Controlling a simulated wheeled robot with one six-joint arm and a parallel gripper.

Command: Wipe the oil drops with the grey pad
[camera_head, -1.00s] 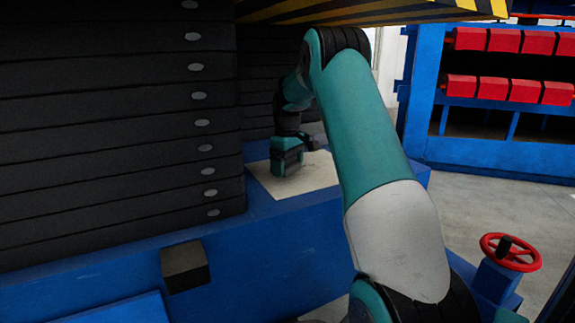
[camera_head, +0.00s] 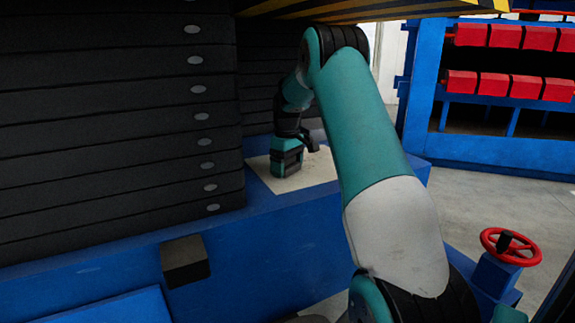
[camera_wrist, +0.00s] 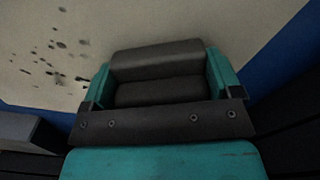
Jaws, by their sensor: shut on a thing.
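My gripper (camera_wrist: 168,88) shows large in the wrist view, its teal fingers shut on a dark grey pad (camera_wrist: 155,57). In the head view my gripper (camera_head: 286,168) points down over the pale plate (camera_head: 322,172), near its left part; the pad cannot be made out there. In the wrist view the pad is over the pale plate (camera_wrist: 110,25); whether it touches is unclear. Dark oil drops (camera_wrist: 62,45) are scattered on the plate to the left of the pad, and some lie close by the left finger. The drops are not discernible in the head view.
A tall stack of black slabs (camera_head: 110,120) stands close left of the plate. The plate lies on a blue base (camera_head: 270,235). A yellow-black striped edge (camera_head: 380,10) hangs above. A red handwheel (camera_head: 511,246) and a blue rack with red blocks (camera_head: 500,145) are at right.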

